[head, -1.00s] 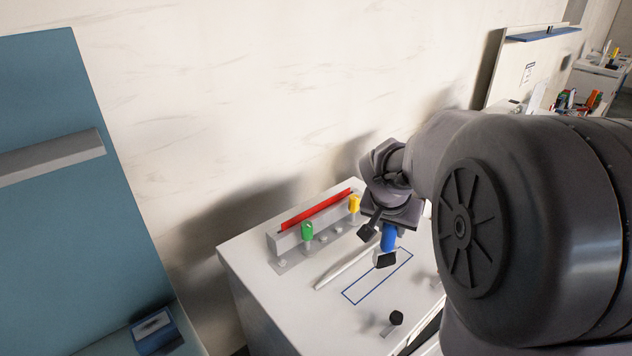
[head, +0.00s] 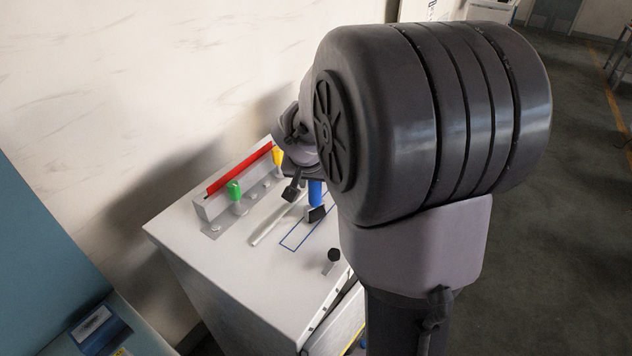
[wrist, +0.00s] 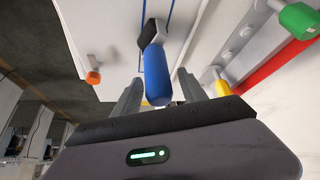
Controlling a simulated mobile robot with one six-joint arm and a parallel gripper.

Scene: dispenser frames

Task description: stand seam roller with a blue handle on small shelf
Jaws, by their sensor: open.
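The seam roller's blue handle (wrist: 157,75) points back between the two open fingers of my gripper (wrist: 155,90) in the wrist view. A gap shows on each side of the handle, wider on the right. The roller's dark head (wrist: 152,32) lies beyond it, near a blue outline on the white top. In the head view the blue handle (head: 315,192) shows beside my gripper (head: 303,202), partly hidden by a finger. I cannot tell whether the handle touches the top. No thing is clearly recognisable as the small shelf.
A white cabinet top (head: 187,232) carries a grey rack with a red strip (head: 240,168), a green-handled tool (head: 234,190) and a yellow-handled one (head: 278,156). A pale rod (head: 270,224) and a black knob (head: 334,255) are near the blue outline (head: 296,236). The wall is close behind.

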